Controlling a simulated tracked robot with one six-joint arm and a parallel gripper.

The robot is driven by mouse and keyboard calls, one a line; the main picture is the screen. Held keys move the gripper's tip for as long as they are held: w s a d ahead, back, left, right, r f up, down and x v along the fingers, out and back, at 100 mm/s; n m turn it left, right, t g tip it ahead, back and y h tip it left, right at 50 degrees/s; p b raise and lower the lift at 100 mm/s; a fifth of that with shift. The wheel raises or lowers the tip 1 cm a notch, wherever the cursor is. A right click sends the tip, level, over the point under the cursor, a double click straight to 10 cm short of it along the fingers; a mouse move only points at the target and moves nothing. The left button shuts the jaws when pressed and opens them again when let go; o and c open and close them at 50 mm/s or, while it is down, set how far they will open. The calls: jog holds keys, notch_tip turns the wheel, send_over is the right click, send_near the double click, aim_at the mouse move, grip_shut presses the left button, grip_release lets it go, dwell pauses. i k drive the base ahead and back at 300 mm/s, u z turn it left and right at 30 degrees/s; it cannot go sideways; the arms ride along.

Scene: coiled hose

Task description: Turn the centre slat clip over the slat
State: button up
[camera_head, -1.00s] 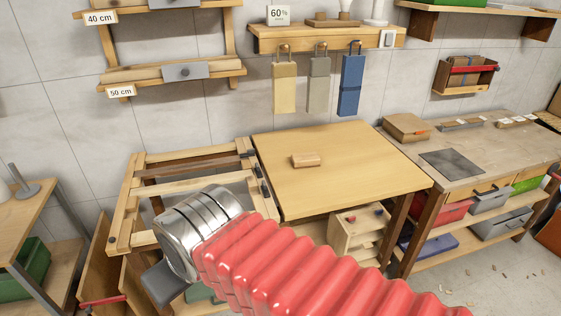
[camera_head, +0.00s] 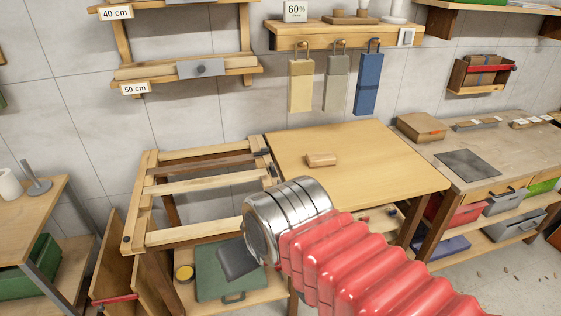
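A wooden slat frame (camera_head: 139,205) stands left of the wooden table. A pale slat (camera_head: 205,185) crosses its middle, with a darker bar (camera_head: 200,163) behind it. Small dark clips (camera_head: 262,153) sit along the frame's right rail; they are too small to tell which way they are turned. The right end of the pale slat is close to my arm's silver cuff in the picture. My gripper (camera_head: 237,261) shows as a dark grey piece below the cuff, in front of the frame's lower shelf. Its fingertips are not clear, and the cuff and red sleeve hide the frame's front right corner.
The table (camera_head: 375,180) carries a small wooden block (camera_head: 321,160). Below the frame are a green case (camera_head: 215,278) and a yellow-topped tin (camera_head: 184,273). A workbench (camera_head: 520,150) is at right, a side table (camera_head: 30,210) at left. Wall shelves hang above.

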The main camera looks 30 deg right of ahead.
aim_at(272, 171)
jog(key=u, duration=0.05)
jog(key=i, duration=1)
jog(key=z, duration=0.05)
